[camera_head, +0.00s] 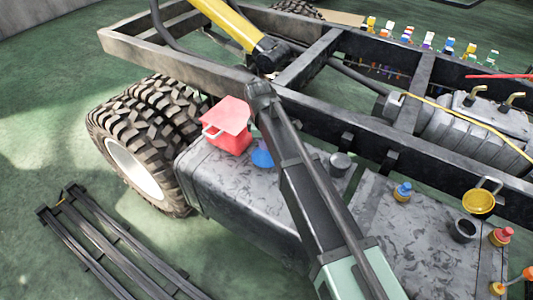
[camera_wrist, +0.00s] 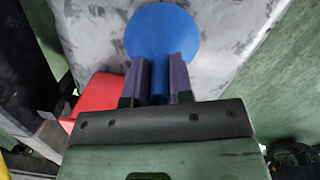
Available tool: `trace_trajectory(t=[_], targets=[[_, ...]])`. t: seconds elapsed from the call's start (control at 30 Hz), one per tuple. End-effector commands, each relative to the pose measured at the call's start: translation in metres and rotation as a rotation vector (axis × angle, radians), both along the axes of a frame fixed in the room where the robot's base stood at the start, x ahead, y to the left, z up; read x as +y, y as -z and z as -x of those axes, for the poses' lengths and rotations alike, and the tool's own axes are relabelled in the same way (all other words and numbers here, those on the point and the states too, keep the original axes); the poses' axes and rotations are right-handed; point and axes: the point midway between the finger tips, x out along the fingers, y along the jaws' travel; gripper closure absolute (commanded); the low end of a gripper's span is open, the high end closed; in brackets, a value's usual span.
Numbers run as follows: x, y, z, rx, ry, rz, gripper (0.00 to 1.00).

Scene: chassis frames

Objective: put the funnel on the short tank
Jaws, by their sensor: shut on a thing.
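The blue funnel (camera_wrist: 160,30) shows in the wrist view with its wide round end away from me. Its narrow stem lies between the two fingers of my gripper (camera_wrist: 160,62), which is shut on it. In the head view the funnel (camera_head: 262,156) is partly hidden by my arm, over the left grey tank (camera_head: 225,182). Whether it touches the tank top cannot be told. My gripper's fingers are not clear in the head view. A second grey tank (camera_head: 395,235) stands to the right; I cannot tell which tank is the shorter.
A red container (camera_head: 228,128) with a handle stands beside the funnel. A dark grey cup (camera_head: 340,163) is right of my arm. The right tank carries a blue-capped jar (camera_head: 402,192), a yellow cup (camera_head: 478,202) and a black cup (camera_head: 462,230). The chassis rail (camera_head: 320,108) runs behind.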

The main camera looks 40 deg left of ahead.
Motion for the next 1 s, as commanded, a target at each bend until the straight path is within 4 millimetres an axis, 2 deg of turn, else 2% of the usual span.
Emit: trace_trajectory(t=[0.03, 0.1, 0.3, 0.47, 0.5, 0.63, 0.87, 1.0], targets=[[0.000, 0.023, 0.000, 0.000, 0.000, 0.000, 1.00], [0.000, 0.030, 0.000, 0.000, 0.000, 0.000, 1.00], [0.000, 0.024, 0.000, 0.000, 0.000, 0.000, 1.00], [0.000, 0.029, 0.000, 0.000, 0.000, 0.000, 1.00], [0.000, 0.027, 0.000, 0.000, 0.000, 0.000, 0.73], [0.000, 0.027, 0.000, 0.000, 0.000, 0.000, 0.53], [0.000, 0.027, 0.000, 0.000, 0.000, 0.000, 0.53], [0.000, 0.018, 0.000, 0.000, 0.000, 0.000, 0.53]])
